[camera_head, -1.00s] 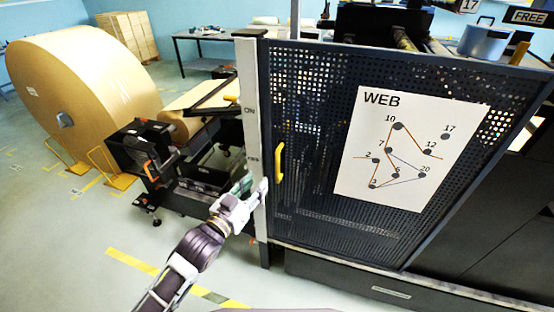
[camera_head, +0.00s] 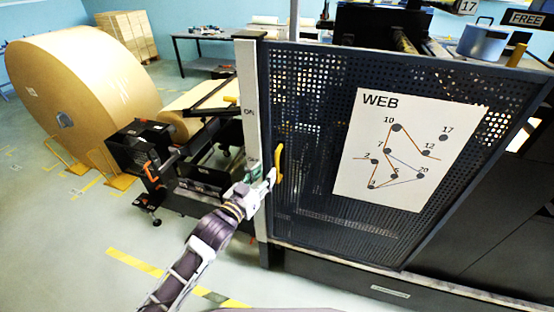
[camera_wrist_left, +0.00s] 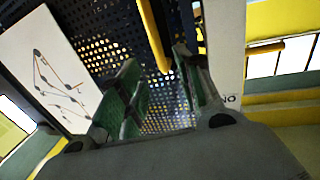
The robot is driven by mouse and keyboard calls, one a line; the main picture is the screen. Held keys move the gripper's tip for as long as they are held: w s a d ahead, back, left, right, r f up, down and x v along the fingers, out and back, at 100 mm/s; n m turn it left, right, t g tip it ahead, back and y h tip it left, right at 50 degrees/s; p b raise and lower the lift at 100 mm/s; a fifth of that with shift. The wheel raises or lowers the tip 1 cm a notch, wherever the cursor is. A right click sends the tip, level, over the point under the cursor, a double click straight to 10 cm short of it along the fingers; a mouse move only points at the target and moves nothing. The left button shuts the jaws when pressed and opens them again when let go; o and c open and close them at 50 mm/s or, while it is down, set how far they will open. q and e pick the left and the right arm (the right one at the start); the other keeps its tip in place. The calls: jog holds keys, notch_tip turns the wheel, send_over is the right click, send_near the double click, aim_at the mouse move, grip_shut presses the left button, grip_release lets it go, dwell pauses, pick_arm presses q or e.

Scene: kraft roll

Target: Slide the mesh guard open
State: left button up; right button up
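The mesh guard (camera_head: 310,205) is a dark perforated panel in the head view, with a white WEB diagram sheet on it. Its yellow handle (camera_head: 279,163) stands upright near the panel's left edge. My left gripper (camera_head: 268,180) is at the handle's lower part, in front of the pale post. In the left wrist view my left gripper (camera_wrist_left: 160,85) has its two green-padded fingers apart, with mesh showing between them. The yellow handle (camera_wrist_left: 154,35) runs down toward the gap between the fingertips. I cannot tell whether the fingers touch it. My right gripper is not in view.
A pale post (camera_head: 252,120) stands at the guard's left edge, close to my left gripper. A large kraft roll (camera_head: 85,85) stands at the left. Dark machine parts (camera_head: 140,150) lie between roll and guard. Floor at the lower left is clear.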

aim_at(276, 161)
pick_arm(q)
jog(key=shift+p+x, duration=0.55)
jog(key=shift+x, duration=3.8)
grip_shut()
